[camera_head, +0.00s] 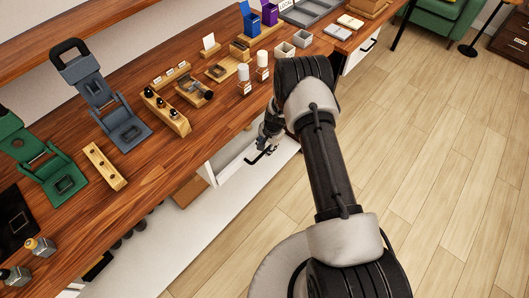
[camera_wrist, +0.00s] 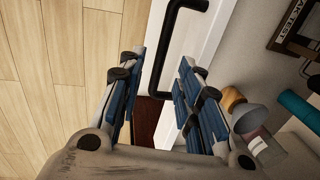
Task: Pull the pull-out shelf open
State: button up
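The pull-out shelf's white front (camera_wrist: 207,25) shows at the top centre of the wrist view, with a black bar handle (camera_wrist: 173,35) on it. In the head view the white shelf (camera_head: 233,163) sits below the wooden counter's front edge, and its black handle (camera_head: 258,157) is partly visible. My gripper (camera_wrist: 160,75) is open, with its blue-padded fingers on either side of the handle's near end. I cannot tell whether either finger touches it. In the head view my arm hides part of the gripper (camera_head: 268,142).
The wooden counter (camera_head: 150,185) carries a dropper rack (camera_head: 166,112), green and dark grey stands, bottles and boxes. A white drawer (camera_head: 360,53) with a black handle is farther along. The wood floor (camera_head: 440,180) to the right is clear.

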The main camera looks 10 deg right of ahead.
aim_at(264, 152)
jog(key=shift+w+a+f+b, duration=0.1)
jog(key=shift+w+f+b, duration=0.05)
jog(key=shift+f, duration=0.6)
jog(key=shift+w+a+f+b, duration=0.1)
jog(key=shift+f+b, duration=0.1)
jog(key=shift+f, duration=0.5)
jog(key=shift+w+a+f+b, duration=0.1)
jog(key=shift+w+f+b, duration=0.05)
jog(key=shift+f, duration=0.6)
grip_shut()
